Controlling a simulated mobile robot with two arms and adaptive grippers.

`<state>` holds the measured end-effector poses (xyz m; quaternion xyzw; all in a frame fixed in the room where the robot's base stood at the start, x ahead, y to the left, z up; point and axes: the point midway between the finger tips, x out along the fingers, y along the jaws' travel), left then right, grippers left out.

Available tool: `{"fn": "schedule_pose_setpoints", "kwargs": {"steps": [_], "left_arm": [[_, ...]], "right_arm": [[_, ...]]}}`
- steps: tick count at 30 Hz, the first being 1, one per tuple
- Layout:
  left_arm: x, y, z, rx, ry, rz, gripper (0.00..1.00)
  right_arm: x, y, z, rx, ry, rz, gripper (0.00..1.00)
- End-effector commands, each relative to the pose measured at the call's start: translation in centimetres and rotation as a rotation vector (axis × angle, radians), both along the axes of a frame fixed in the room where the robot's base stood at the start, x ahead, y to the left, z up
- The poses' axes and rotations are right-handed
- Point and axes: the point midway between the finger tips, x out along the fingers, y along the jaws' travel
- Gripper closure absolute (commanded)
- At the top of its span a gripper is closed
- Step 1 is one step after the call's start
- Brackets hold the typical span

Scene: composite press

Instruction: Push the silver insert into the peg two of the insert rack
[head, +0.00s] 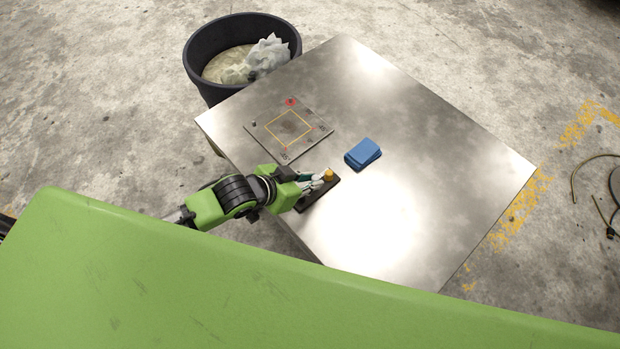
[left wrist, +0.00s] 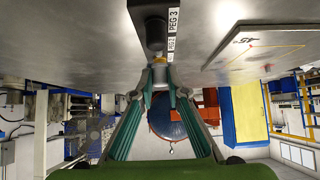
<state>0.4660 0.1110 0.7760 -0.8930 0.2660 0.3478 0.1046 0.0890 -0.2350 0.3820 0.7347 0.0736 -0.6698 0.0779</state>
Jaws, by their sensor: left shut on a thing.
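The insert rack (head: 314,196) is a dark narrow bar lying near the table's left edge in the head view. It also shows at the top of the left wrist view (left wrist: 151,30), with a "PEG 3" label beside it. A yellow-gold piece (head: 329,175) stands at the rack's far end. My left gripper (head: 318,183) is at the rack, beside the gold piece, with its fingers pointing at it. In the left wrist view its fingertips (left wrist: 160,82) are closed together on a small piece, seemingly the silver insert, mostly hidden between them. The pegs are hard to make out. My right gripper is not in view.
A flat plate (head: 265,127) with an orange square outline lies behind the rack. A blue block stack (head: 363,153) sits to the right of the rack. A dark bin (head: 199,80) stands beyond the table. The table's right side (head: 450,170) is clear.

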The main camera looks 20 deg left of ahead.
Motion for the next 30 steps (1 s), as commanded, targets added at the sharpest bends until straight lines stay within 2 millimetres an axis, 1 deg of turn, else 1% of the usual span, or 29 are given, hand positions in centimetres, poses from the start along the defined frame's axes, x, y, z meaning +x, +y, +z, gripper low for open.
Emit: {"fn": "schedule_pose_setpoints", "kwargs": {"steps": [30], "left_arm": [[0.0,0.0,-2.5,0.001,0.001,0.0,1.0]], "right_arm": [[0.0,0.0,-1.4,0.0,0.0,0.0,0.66]]}}
